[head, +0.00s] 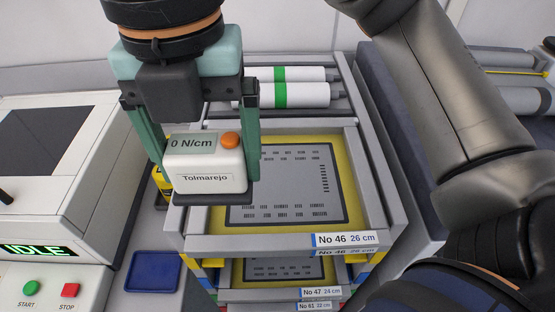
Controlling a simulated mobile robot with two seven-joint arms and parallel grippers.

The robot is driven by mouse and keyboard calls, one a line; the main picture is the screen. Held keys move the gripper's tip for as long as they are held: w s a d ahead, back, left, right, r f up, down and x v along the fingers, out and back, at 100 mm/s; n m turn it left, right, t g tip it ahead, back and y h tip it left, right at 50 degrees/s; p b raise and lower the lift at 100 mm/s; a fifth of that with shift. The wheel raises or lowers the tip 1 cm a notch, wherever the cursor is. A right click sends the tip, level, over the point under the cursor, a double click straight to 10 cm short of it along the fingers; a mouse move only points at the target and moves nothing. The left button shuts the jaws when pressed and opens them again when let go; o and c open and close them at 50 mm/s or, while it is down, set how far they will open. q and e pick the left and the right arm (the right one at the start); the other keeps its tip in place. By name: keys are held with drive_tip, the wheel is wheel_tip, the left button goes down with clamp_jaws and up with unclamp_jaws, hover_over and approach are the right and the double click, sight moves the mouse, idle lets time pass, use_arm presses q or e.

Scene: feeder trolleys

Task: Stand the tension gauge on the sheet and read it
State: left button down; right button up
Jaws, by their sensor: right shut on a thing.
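The tension gauge (205,177) is a white block with a dark base, a grey display reading "0 N/cm", an orange button and a "Tolmarejo" label. My right gripper (207,166) is shut on it from above, one green finger on each side. The gauge is upright, in front of the left edge of the top frame, No 46. That frame holds a grey sheet (290,185) with rows of small dark slots and a yellow border. I cannot tell whether the gauge touches anything below. My left gripper is not in view.
The top frame (270,243) lies over frames labelled No 47 and No 61. White rolls with green bands (290,95) lie behind. At left are a machine showing "IDLE" (38,249), START and STOP buttons, and a blue tray (153,271). My arm fills the right side.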

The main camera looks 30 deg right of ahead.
drive_tip(key=w+d+f, duration=0.1)
drive_tip(key=d+f, duration=0.1)
drive_tip(key=d, duration=0.1)
drive_tip(key=w+d+f, duration=0.1)
drive_tip(key=d+f, duration=0.2)
drive_tip(key=d, duration=0.1)
drive_tip(key=w+d+f, duration=0.2)
drive_tip(key=d+f, duration=0.1)
drive_tip(key=d, duration=0.1)
drive_tip(key=shift+d+f, duration=0.2)
drive_tip(key=shift+f, duration=0.05)
drive_tip(key=shift+w+d+f, duration=0.1)
drive_tip(key=shift+d+f, duration=0.15)
drive_tip(key=shift+f, duration=0.15)
drive_tip(key=shift+d+f, duration=0.1)
drive_tip(key=shift+f, duration=1.5)
drive_tip(key=shift+f+b, duration=0.1)
drive_tip(key=shift+b, duration=0.3)
drive_tip(key=o, duration=1.6)
